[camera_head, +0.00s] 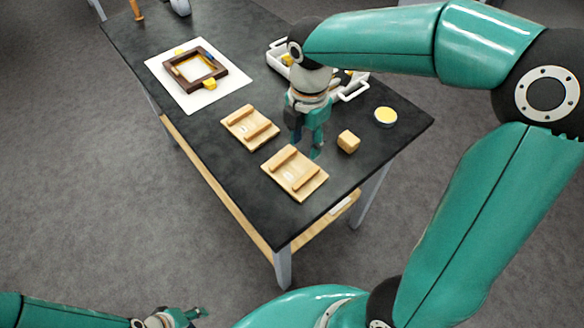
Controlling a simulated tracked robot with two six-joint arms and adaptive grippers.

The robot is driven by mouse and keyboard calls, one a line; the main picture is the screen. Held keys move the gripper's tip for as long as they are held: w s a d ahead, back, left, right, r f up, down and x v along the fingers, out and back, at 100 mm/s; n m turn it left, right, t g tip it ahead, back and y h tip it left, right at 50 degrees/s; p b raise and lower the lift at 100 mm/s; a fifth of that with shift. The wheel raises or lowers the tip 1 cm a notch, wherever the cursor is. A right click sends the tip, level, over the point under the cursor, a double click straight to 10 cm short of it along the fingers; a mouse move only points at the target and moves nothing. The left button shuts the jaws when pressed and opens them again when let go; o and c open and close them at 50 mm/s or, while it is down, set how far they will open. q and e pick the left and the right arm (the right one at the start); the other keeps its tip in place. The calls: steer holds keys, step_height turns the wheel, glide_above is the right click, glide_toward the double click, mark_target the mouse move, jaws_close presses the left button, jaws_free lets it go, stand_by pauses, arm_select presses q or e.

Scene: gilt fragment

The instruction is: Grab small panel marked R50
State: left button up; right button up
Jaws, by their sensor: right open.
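Two light wooden panels with raised bars lie on the dark table: a nearer one (295,172) and a farther one (249,127). Each bears a small pale mark, too small to read, so I cannot tell which is R50. My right gripper (307,148) is open and points down just right of the panels, between them and a small wooden block (348,141). It appears empty. Whether its fingertips touch the table is unclear. My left gripper (190,316) is low at the bottom edge, away from the table; its jaw state is unclear.
A dark wooden frame (195,70) with yellow pieces rests on a white sheet (155,68). A white tray (277,59) stands behind my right gripper, partly hidden by my arm. A round yellow-topped dish (385,116) sits near the right corner. The table's front edge is clear.

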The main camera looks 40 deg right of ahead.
glide_above(306, 177)
step_height(306, 177, down, 7)
steer(key=shift+w, duration=0.1)
steer(key=shift+f, duration=3.05)
jaws_close()
